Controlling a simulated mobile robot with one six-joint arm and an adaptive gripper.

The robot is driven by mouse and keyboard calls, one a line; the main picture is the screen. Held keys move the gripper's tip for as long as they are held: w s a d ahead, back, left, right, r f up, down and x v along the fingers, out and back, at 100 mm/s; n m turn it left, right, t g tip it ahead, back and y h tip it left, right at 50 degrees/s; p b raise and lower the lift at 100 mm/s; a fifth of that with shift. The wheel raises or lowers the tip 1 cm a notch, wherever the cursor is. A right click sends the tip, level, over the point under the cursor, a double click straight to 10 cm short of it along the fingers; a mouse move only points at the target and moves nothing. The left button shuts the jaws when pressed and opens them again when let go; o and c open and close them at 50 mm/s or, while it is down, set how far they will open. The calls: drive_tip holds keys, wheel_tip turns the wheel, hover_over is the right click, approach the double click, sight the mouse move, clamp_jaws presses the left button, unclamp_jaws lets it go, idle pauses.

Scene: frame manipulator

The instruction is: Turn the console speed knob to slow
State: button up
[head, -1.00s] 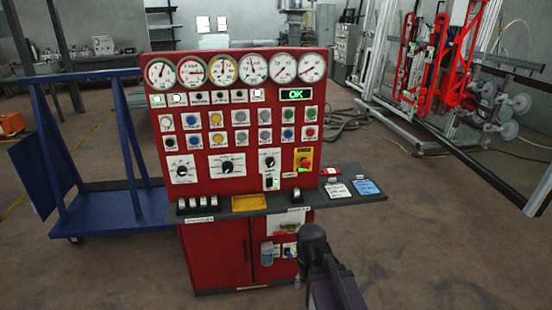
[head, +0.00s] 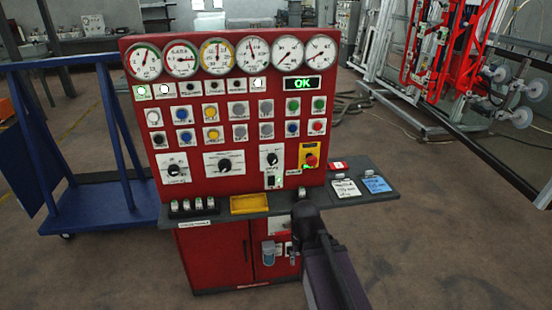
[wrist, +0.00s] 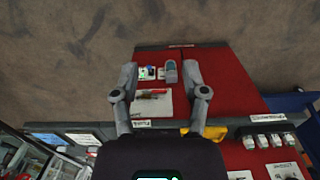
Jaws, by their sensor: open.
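The red console (head: 228,110) stands ahead with three black rotary knobs in its lower row: a left knob (head: 173,170), a middle knob (head: 224,166) with a wide white dial plate, and a right knob (head: 272,159). Their labels are too small to read, so I cannot tell which is the speed knob. In the wrist view my gripper (wrist: 160,75) is open, fingers apart with nothing held. It appears above the console's shelf and lower cabinet, which show upside down there. The head view shows my dark arm at the lower right; the fingers are not clear.
A grey shelf (head: 225,214) juts from the console, with a yellow tray (head: 249,204), several switches and cards (head: 376,185). A red emergency button (head: 311,160) sits right of the knobs. A blue cart (head: 95,205) stands left.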

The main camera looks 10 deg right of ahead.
drive_tip(key=shift+w+a, duration=0.1)
drive_tip(key=shift+a, duration=0.1)
drive_tip(key=o, duration=0.6)
drive_tip(key=shift+w+a, duration=0.15)
drive_tip(key=w+a+r+m+t+y+b, duration=0.1)
drive_tip(key=w+a+m+t+y+b, duration=0.3)
drive_tip(key=w, duration=0.5)
drive_tip(key=w+a+m+t+y+b, duration=0.25)
drive_tip(key=w+a+t, duration=0.2)
drive_tip(key=w, duration=0.45)
drive_tip(key=w+d+r+m+t+h+b, duration=0.1)
drive_tip(key=w+d+m+t+b, duration=0.1)
drive_tip(key=m, duration=0.4)
drive_tip(key=w+d+r+m+t+h+b, duration=0.2)
drive_tip(key=w+d+m+t, duration=0.1)
drive_tip(key=w+m, duration=0.3)
drive_tip(key=w+d+r+m+t+h+b, duration=0.2)
drive_tip(key=w+d+m+t, duration=0.1)
drive_tip(key=m, duration=0.4)
drive_tip(key=shift+w+d+r+m+t, duration=0.1)
drive_tip(key=shift+w+d+m+t, duration=0.1)
drive_tip(key=shift+w+t, duration=0.25)
drive_tip(key=shift+w+d+m+t, duration=0.15)
drive_tip(key=shift+w+t, duration=0.15)
drive_tip(key=shift+w, duration=0.25)
drive_tip(key=shift+w, duration=0.15)
